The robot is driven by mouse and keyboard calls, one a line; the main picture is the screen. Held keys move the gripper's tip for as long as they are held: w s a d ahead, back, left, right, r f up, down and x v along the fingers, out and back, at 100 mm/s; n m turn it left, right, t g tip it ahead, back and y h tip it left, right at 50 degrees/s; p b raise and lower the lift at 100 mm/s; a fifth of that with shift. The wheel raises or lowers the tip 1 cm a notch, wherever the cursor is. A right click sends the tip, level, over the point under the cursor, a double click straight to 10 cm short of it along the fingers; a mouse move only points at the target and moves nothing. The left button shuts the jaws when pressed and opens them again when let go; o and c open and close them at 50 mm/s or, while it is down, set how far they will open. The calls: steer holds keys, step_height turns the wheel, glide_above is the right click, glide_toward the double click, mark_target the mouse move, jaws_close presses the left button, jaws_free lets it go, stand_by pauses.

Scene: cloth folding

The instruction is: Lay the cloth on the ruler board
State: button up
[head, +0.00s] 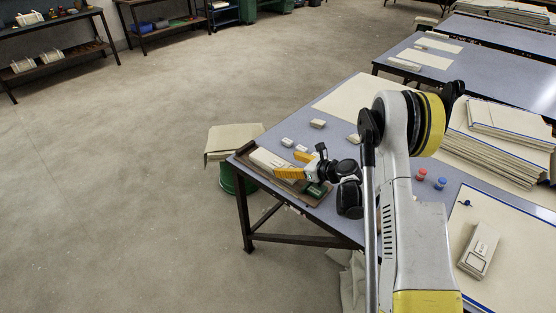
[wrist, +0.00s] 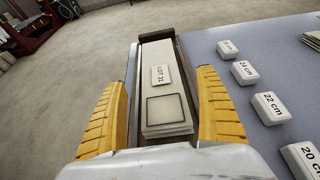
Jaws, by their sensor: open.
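A folded pale cloth stack (wrist: 158,60) with a "LOT 32" label lies in a narrow brown tray (wrist: 135,75) at the table's edge; the stack also shows in the head view (head: 264,158). My gripper (wrist: 161,78) is open, its yellow fingers on either side of the stack, with no clear grip on it. In the head view my gripper (head: 288,166) is over the tray and partly hides it. A pale blue-bordered board (head: 462,222) lies at the right of the table, with a folded, labelled pale piece (head: 480,248) on it. I cannot make out ruler marks.
Small white blocks marked in centimetres, such as 22 cm (wrist: 271,107) and 24 cm (wrist: 244,72), stand right of the tray. Red (head: 421,174) and blue (head: 440,183) small items and a large cloth pile (head: 490,155) are farther right. A green bin (head: 232,180) stands beside the table.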

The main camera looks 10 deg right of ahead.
steer(key=p+v, duration=0.1)
steer(key=v, duration=0.4)
steer(key=shift+s+r, duration=0.1)
steer(key=shift+r, duration=0.1)
steer(key=s+a+r+n+g+h, duration=0.2)
steer(key=s+a+r+n, duration=0.1)
steer(key=s+r+n, duration=0.4)
steer(key=s+a+r+n+g+h, duration=0.1)
steer(key=s+a+r+n, duration=0.3)
steer(key=r, duration=0.6)
steer(key=s+r+n+h, duration=0.2)
steer(key=s+n, duration=0.7)
steer(key=s, duration=0.2)
steer(key=s+r+n+h, duration=0.2)
steer(key=s+n+h, duration=0.1)
steer(key=s+n, duration=0.5)
steer(key=s, duration=0.3)
steer(key=shift+d+r+n+g, duration=0.3)
steer(key=shift+d+n+g, duration=0.1)
